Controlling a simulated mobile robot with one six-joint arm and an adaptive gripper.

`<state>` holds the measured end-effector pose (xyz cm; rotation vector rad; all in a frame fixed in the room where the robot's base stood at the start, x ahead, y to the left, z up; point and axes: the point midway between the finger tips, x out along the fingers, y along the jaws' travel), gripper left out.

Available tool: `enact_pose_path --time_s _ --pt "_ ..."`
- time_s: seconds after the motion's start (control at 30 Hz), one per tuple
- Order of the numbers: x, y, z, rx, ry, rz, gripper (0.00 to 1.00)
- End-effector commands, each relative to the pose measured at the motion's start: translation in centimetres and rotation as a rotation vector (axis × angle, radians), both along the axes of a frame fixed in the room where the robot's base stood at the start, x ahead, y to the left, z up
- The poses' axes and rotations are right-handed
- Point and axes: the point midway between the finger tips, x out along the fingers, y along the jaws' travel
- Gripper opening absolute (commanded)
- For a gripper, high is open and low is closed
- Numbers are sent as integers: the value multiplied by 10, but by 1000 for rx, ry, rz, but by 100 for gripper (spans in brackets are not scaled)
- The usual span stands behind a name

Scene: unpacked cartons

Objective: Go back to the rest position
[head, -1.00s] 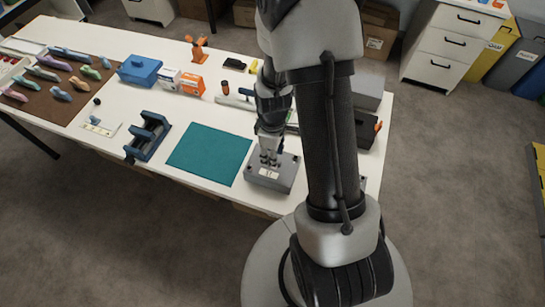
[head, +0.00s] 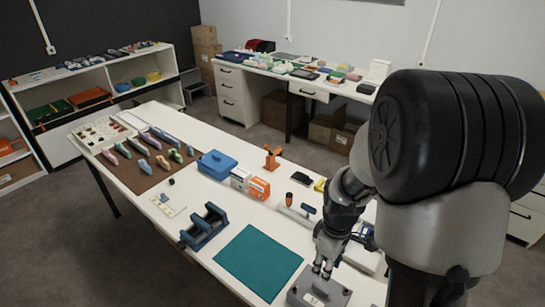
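My gripper (head: 322,268) points down at the right front of the white table (head: 150,207), just over a grey box (head: 319,292) with a white label. The gap between its fingertips is too small to judge, and I cannot tell if they touch the box. My arm fills the right side of the head view and hides what lies behind it. A teal mat (head: 258,262) lies left of the gripper.
A blue clamp-like holder (head: 205,228), a blue lidded box (head: 217,165), an orange-and-white carton (head: 258,188) and an orange stand (head: 272,157) stand on the table. Several coloured tools lie on a brown mat (head: 130,178). Shelves (head: 130,85) and a desk (head: 235,92) stand behind.

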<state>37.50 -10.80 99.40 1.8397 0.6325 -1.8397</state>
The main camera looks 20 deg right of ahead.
Motion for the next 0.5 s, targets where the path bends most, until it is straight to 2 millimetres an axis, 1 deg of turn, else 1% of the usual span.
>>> enact_pose_path --time_s 0.07,0.17,0.27,0.3,0.37,0.4,0.5 --pt "0 1 3 -2 -4 -4 35" --pt "0 6 18 -7 -24 -29 35" --pt "-3 17 47 -14 -63 -81 35" --pt "-6 22 62 -16 -82 -111 35" --pt "-12 32 83 -16 -114 -158 35" --pt "-17 38 97 -15 -134 -190 35" --pt "-32 53 128 -7 -183 -271 35"
